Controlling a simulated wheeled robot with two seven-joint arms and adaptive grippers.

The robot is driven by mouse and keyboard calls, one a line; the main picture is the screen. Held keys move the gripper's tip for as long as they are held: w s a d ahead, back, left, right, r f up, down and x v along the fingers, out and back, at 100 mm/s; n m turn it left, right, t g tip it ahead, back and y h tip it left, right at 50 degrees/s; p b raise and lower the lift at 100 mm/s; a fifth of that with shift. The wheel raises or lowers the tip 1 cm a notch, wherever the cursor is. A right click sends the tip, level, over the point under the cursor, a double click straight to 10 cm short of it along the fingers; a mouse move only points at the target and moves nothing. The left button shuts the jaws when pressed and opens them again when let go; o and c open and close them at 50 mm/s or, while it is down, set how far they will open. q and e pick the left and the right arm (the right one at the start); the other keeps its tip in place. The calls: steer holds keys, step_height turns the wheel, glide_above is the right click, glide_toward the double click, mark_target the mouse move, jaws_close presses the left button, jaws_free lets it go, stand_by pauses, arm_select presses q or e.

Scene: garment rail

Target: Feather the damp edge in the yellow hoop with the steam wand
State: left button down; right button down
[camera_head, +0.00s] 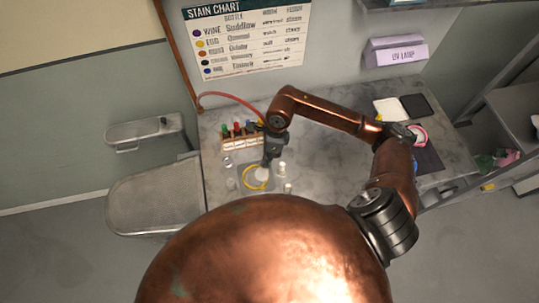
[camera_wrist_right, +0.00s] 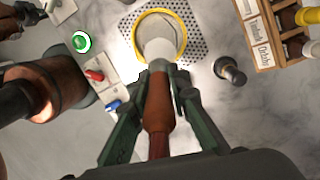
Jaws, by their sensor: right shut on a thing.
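The yellow hoop (camera_head: 246,185) lies on a grey perforated plate near the front of the marble counter; its rim also shows in the wrist view (camera_wrist_right: 183,22). My right gripper (camera_head: 268,161) is above it. In the wrist view the right gripper (camera_wrist_right: 157,85) is shut on the brown handle of the steam wand (camera_wrist_right: 158,108). The wand's pale head (camera_wrist_right: 158,50) reaches over the hoop and hides part of its inside. I cannot make out a damp edge or whether the head touches the fabric. My left gripper is not identifiable in either view.
A wooden rack of coloured bottles (camera_head: 240,143) stands behind the hoop. Small jars (camera_head: 282,168) stand close by on its right. A red hose (camera_head: 230,97) arcs over the rack. Two small pads (camera_head: 392,110) and a pink ring (camera_head: 419,133) lie farther right on the counter.

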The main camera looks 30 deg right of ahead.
steer(key=shift+s+d+m+t, duration=0.2)
steer(key=shift+d+m+t, duration=0.1)
steer(key=shift+m, duration=0.8)
steer(key=shift+d+f+m, duration=0.1)
steer(key=shift+f+m, duration=0.05)
steer(key=shift+m, duration=0.15)
steer(key=shift+f+b, duration=1.15)
steer(key=shift+f, duration=1.8)
steer(key=w+b, duration=0.1)
steer(key=w, duration=0.1)
steer(key=shift+w+b, duration=0.35)
steer(key=shift+a, duration=0.2)
